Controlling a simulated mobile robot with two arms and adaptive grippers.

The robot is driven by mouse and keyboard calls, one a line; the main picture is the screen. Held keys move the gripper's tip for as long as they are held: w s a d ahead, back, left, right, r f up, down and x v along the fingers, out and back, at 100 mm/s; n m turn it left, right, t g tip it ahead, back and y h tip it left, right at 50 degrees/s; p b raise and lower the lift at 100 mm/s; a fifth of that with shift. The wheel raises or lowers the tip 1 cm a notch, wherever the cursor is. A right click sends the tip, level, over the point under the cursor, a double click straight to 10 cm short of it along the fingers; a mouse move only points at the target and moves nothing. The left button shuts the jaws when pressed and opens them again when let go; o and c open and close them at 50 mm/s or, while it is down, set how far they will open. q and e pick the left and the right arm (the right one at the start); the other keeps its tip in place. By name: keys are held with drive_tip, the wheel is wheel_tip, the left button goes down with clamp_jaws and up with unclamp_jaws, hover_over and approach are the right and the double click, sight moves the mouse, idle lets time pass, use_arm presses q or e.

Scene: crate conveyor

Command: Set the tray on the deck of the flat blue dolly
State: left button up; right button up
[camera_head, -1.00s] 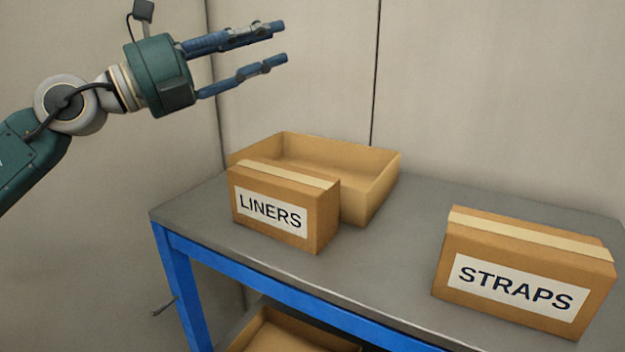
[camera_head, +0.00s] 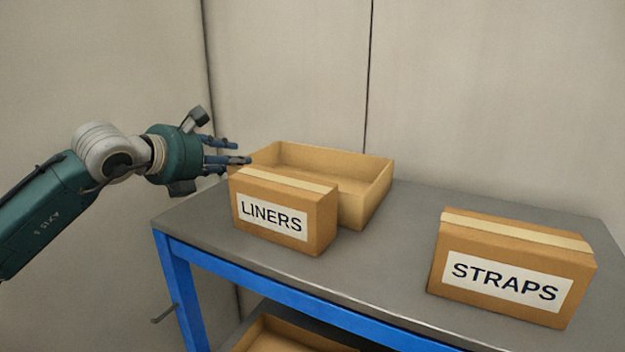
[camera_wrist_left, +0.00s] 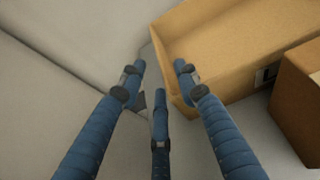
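An open, shallow tan cardboard tray (camera_head: 366,199) stands on the grey table top, partly hidden behind the LINERS box. My left gripper (camera_head: 241,153) is at the tray's left end, about level with its rim. In the left wrist view its blue fingers (camera_wrist_left: 159,72) are spread open with nothing held between them. The tray's near end wall (camera_wrist_left: 176,75) lies just beyond and beside the right finger there. I cannot tell whether a finger touches it. The flat blue dolly is not in view, nor is my right gripper.
The LINERS box (camera_head: 285,218) stands close in front of the tray; it also shows in the wrist view (camera_wrist_left: 301,100). The STRAPS box (camera_head: 512,268) stands to the right on the blue-framed table (camera_head: 300,285). Another open tray (camera_head: 290,335) is on the lower level. Walls stand behind and left.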

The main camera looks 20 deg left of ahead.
sight(255, 158)
use_arm(q)
drive_tip(key=p+x, duration=0.1)
drive_tip(key=x, duration=0.2)
drive_tip(key=shift+w+d+p, duration=0.1)
drive_tip(key=shift+w+p, duration=0.2)
drive_tip(key=shift+w, duration=0.1)
drive_tip(key=p+x, duration=0.3)
drive_tip(key=x, duration=0.1)
drive_tip(key=shift+w+f, duration=0.1)
drive_tip(key=shift+w, duration=0.25)
drive_tip(key=shift+w+f, duration=0.1)
drive_tip(key=shift+c, duration=0.5)
use_arm(e)
drive_tip(key=r, duration=0.3)
drive_tip(key=s+r, duration=0.1)
drive_tip(key=r, duration=0.1)
drive_tip(key=shift+d+r, duration=0.2)
drive_tip(key=shift+r, duration=0.15)
use_arm(q)
clamp_jaws()
